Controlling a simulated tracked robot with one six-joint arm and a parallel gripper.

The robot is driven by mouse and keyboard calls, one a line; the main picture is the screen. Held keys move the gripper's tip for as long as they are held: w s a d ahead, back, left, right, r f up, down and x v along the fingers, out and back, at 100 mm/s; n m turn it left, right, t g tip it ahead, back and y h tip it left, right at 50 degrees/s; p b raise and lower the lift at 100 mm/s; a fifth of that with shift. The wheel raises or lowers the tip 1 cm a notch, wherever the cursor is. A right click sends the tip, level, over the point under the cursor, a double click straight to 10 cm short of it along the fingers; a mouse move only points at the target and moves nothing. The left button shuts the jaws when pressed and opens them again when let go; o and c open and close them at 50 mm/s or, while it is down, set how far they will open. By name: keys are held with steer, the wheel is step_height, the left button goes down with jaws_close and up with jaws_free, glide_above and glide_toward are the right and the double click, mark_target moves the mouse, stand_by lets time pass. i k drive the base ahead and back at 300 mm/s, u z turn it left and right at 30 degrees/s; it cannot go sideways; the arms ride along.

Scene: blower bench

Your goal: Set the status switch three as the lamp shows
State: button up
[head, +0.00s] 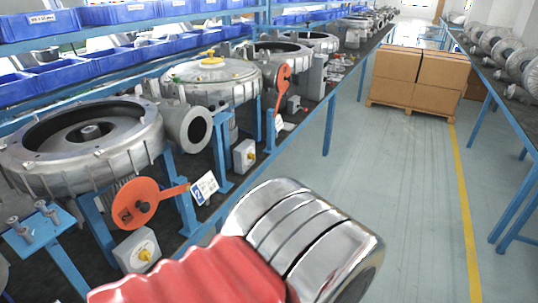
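Grey switch boxes with yellow knobs sit along the blower bench on the left. The nearest switch box (137,250) is at lower left. A second switch box (244,156) is farther back, and a third, small switch box (293,104) is farther still. I cannot tell which is status switch three, and the knob positions are too small to read. A card (203,187) with a blue mark stands between the two nearest boxes; its print is unclear. I cannot make out a lit lamp. My gripper is not in view; my red and chrome arm fills the lower middle.
Grey blowers, the nearest a large blower (85,145), line the bench. Orange discs, a near disc (135,203) and a far disc (283,78), stick out on arms. Cardboard boxes (414,78) stand at the aisle's end. The floor (400,180) is clear beside a right-hand bench.

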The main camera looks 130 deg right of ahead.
mark_target(251, 156)
steer(key=k, duration=1.3)
steer(key=z, duration=3.35)
steer(key=i, duration=0.15)
steer(key=u, duration=0.15)
